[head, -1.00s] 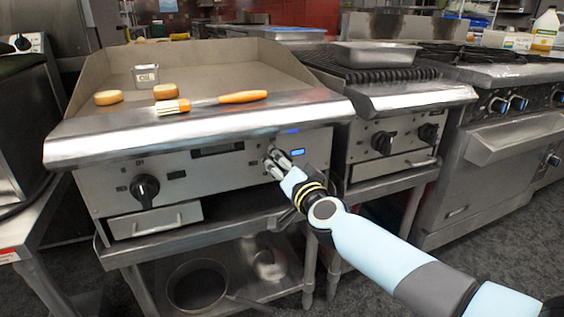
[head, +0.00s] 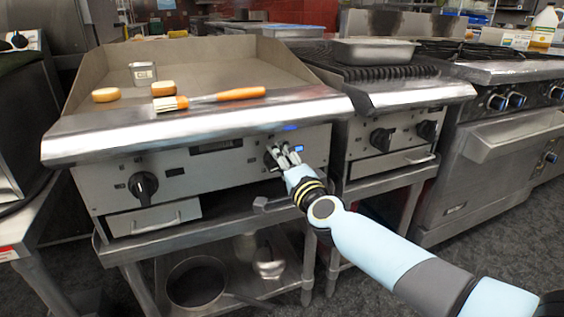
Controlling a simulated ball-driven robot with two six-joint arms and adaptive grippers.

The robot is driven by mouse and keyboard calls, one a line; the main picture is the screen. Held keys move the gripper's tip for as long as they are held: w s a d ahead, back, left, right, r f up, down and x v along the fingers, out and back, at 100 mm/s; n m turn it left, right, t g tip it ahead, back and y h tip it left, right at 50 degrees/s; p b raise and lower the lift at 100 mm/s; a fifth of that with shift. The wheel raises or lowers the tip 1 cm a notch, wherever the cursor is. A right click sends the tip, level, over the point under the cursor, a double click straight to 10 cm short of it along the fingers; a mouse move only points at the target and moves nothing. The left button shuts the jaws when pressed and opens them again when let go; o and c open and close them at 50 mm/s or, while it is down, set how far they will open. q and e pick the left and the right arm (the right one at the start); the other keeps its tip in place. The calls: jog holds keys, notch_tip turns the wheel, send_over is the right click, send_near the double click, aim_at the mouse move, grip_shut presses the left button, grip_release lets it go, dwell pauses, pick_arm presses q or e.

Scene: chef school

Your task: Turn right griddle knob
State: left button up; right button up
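The griddle (head: 110,145) stands at the left with a steel front panel. Its right knob (head: 271,160) is dark and mostly hidden behind my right gripper (head: 280,154). The gripper's fingers reach up to the panel around or against this knob; I cannot tell how firmly they close on it. The griddle's left knob (head: 143,185) is black and in plain view. My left gripper is not in view.
On the griddle lie a brush with an orange handle (head: 240,94), two buns (head: 106,95) and a small metal tin (head: 143,73). A charbroiler with knobs (head: 382,139) stands close on the right. A pan (head: 197,284) is on the shelf below.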

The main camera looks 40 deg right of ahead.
jog(key=shift+f, duration=0.1)
dwell(0.4)
jog(key=o, duration=0.8)
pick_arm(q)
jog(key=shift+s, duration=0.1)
pick_arm(e)
jog(key=v, duration=1.2)
jog(key=shift+s, duration=0.1)
jog(key=shift+d, duration=0.1)
